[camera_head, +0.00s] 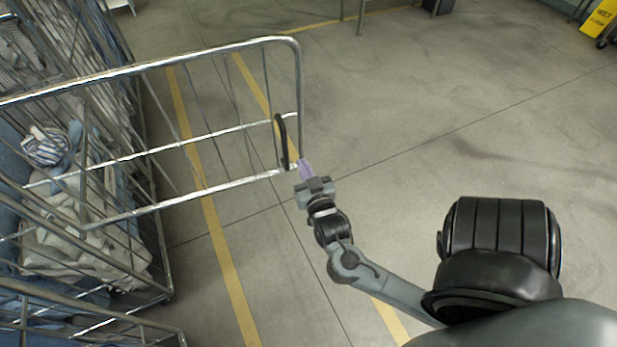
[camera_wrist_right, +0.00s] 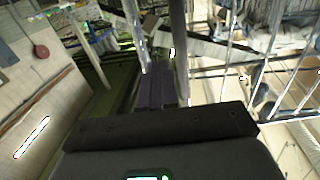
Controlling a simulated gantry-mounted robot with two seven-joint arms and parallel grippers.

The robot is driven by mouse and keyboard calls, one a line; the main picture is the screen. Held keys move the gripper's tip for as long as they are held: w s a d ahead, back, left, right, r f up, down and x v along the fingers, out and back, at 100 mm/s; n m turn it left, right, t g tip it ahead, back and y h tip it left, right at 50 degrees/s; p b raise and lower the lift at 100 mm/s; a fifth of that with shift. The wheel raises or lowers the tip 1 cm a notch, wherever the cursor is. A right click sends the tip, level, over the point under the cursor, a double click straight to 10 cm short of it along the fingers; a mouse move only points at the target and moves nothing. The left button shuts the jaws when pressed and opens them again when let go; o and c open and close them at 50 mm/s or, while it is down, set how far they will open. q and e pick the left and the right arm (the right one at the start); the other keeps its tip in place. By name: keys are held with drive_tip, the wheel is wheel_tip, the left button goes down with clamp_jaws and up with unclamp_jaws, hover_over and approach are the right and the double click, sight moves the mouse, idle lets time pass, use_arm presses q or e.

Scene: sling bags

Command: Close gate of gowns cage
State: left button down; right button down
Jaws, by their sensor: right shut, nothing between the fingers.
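The gate (camera_head: 215,187) is a metal tube frame with crossbars in the head view. It stands out from the gowns cage (camera_head: 160,250) over open floor, its free end at the right. A black handle (camera_head: 282,142) sits near that free end. The cage at the left holds piled grey, white and blue cloth (camera_head: 75,235). My right gripper (camera_head: 305,168) is shut and empty at the gate's lower free corner, just below the handle. Its purple fingers (camera_wrist_right: 157,88) show beside a metal post (camera_wrist_right: 180,55) in the right wrist view; contact is unclear. My left gripper is out of view.
Grey floor (camera_head: 430,120) with yellow lines (camera_head: 222,250) is clear right of the gate. A yellow wet-floor sign (camera_head: 600,18) stands at the far top right. Thin metal legs (camera_head: 360,18) stand at the top edge. The near cage bars (camera_head: 90,322) fill the lower left.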

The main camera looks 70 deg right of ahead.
sight(291, 139)
drive_tip(key=x, duration=0.8)
drive_tip(key=shift+w+d, duration=0.1)
